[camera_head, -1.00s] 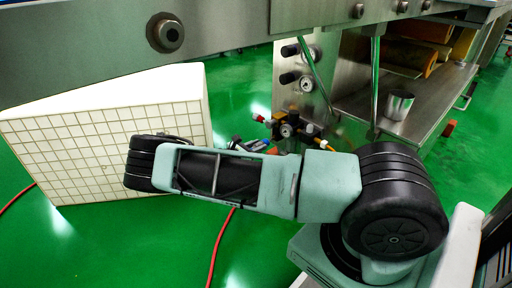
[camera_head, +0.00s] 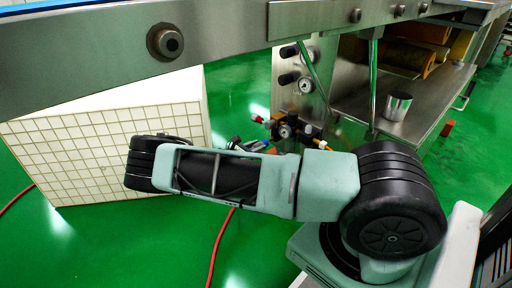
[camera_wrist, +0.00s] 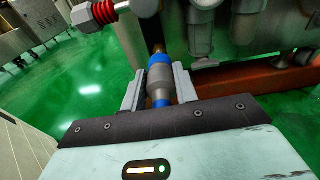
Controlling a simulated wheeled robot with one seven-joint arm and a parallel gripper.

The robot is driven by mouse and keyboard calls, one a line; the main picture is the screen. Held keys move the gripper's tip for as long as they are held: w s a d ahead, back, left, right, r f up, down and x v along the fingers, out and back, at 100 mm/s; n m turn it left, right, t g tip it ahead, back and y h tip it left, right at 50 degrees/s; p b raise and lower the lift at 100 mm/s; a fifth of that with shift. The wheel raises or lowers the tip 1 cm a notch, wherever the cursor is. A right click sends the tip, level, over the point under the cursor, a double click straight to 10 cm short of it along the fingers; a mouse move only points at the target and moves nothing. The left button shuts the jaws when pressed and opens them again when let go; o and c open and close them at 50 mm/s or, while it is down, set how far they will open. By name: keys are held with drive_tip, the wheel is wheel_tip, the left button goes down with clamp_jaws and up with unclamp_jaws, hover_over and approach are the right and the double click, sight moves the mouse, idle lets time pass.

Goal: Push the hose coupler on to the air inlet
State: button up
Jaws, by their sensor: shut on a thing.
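The hose coupler (camera_wrist: 160,82), a grey cylinder with blue bands, sits between the two fingers of my gripper (camera_wrist: 160,88) in the wrist view. The fingers are shut on its sides. Just past its far end is a small brass-coloured fitting (camera_wrist: 158,48), which looks like the air inlet, below a grey body with a red ribbed part (camera_wrist: 104,12). Coupler and fitting look in line and very close; I cannot tell whether they are joined. In the head view the air unit (camera_head: 286,129) shows behind my arm, and my gripper and the coupler are mostly hidden.
Filter bowls (camera_wrist: 200,35) hang right of the coupler. A steel machine panel (camera_head: 300,95) with gauges stands behind the air unit. A white tiled block (camera_head: 100,150) stands at left. A red hose (camera_head: 220,245) lies on the green floor. A metal cup (camera_head: 397,105) stands on the machine's shelf.

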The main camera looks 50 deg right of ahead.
drive_tip(key=shift+s+d+p, duration=0.1)
drive_tip(key=shift+d+p, duration=0.45)
drive_tip(key=shift+d, duration=0.9)
idle(1.5)
drive_tip(key=o, duration=1.2)
drive_tip(key=shift+c, duration=0.2)
drive_tip(key=w+a+r+p, duration=0.1)
drive_tip(key=a+p, duration=0.5)
drive_tip(key=a, duration=1.1)
drive_tip(key=shift+a+r, duration=0.2)
drive_tip(key=shift+r, duration=0.15)
